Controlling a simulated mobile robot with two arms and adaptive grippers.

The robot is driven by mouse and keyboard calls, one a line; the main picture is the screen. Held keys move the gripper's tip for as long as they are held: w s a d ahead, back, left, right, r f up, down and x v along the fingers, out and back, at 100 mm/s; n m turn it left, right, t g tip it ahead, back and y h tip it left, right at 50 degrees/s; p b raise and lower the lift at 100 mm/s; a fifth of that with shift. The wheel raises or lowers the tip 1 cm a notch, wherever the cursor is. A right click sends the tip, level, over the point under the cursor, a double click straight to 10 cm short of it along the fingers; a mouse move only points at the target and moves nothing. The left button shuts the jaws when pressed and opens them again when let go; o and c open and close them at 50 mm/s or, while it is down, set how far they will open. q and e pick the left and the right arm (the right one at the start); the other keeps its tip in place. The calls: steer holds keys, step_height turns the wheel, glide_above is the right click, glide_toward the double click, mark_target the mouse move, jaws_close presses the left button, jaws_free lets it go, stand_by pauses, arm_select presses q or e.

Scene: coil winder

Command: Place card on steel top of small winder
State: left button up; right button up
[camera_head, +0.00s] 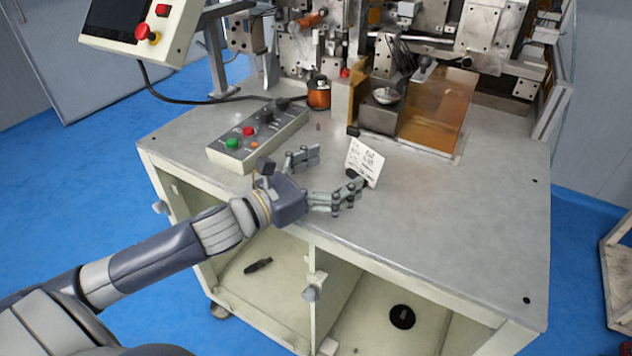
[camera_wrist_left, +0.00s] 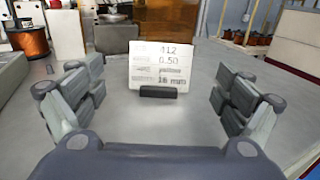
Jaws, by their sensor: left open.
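The white card (camera_head: 365,161) stands upright, tilted back slightly, on the steel top (camera_head: 455,215) of the small winder. In the left wrist view the card (camera_wrist_left: 160,66) shows printed lines such as "412", "0.50" and "16 mm", with a small dark block (camera_wrist_left: 158,92) at its foot. My left gripper (camera_head: 335,174) is open over the front part of the steel top. Its fingers (camera_wrist_left: 158,98) are spread to either side of the card's lower part in the wrist view, with clear gaps and no contact visible. My right gripper is not in view.
A control box (camera_head: 258,138) with green and red buttons lies to the left of the card. A copper wire spool (camera_head: 318,93) and an amber guard (camera_head: 437,108) stand behind. The right side of the steel top is clear. An operator panel (camera_head: 140,27) is at upper left.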

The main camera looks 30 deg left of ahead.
arm_select(q)
steer(key=shift+b+v, duration=0.3)
steer(key=shift+v, duration=1.85)
steer(key=shift+s, duration=0.15)
